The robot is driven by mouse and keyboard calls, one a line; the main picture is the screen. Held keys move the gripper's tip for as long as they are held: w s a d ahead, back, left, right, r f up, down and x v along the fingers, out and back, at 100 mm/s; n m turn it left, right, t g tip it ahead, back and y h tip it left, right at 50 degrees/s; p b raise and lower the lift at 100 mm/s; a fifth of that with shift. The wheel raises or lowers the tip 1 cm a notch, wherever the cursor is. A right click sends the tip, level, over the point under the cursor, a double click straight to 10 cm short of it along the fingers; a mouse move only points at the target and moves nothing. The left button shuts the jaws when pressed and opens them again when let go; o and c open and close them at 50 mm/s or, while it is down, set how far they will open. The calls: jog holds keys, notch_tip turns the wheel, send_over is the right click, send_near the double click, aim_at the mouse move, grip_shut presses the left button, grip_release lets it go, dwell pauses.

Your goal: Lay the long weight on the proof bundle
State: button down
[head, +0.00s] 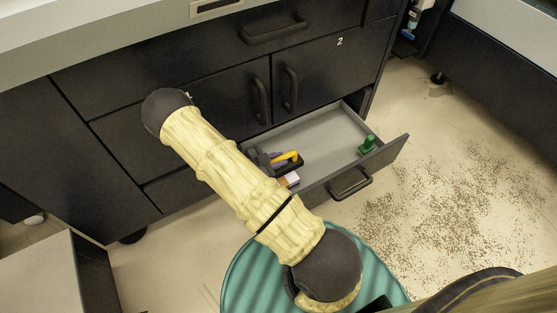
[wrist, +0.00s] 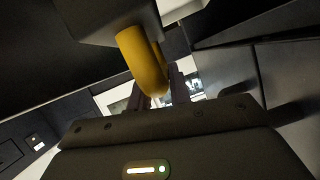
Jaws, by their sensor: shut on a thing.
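A dark block with a yellow handle, seemingly the long weight, shows at the open drawer in the head view (head: 288,156). Its curved yellow handle also shows close up in the wrist view (wrist: 142,62), with the dark body at the top of the picture. My gripper (wrist: 158,97) is shut on the yellow handle; in the head view it is partly hidden behind my arm. I cannot tell whether the weight rests on the drawer floor or hangs above it. I cannot make out the proof bundle for certain in either view.
The open drawer (head: 349,145) of the black cabinet also holds a green object (head: 367,145) at its right end and a small white and orange-brown item (head: 289,180) near its front. The drawer floor between is bare. A grey worktop (head: 120,37) runs above. Specks litter the floor at right.

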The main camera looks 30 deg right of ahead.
jog(key=shift+w+f+b, duration=0.4)
jog(key=shift+f+b, duration=0.4)
jog(key=shift+w+f+b, duration=0.35)
jog(key=shift+f+b, duration=0.4)
jog(key=shift+b, duration=0.05)
jog(key=shift+f+b, duration=0.7)
jog(key=shift+f, duration=0.6)
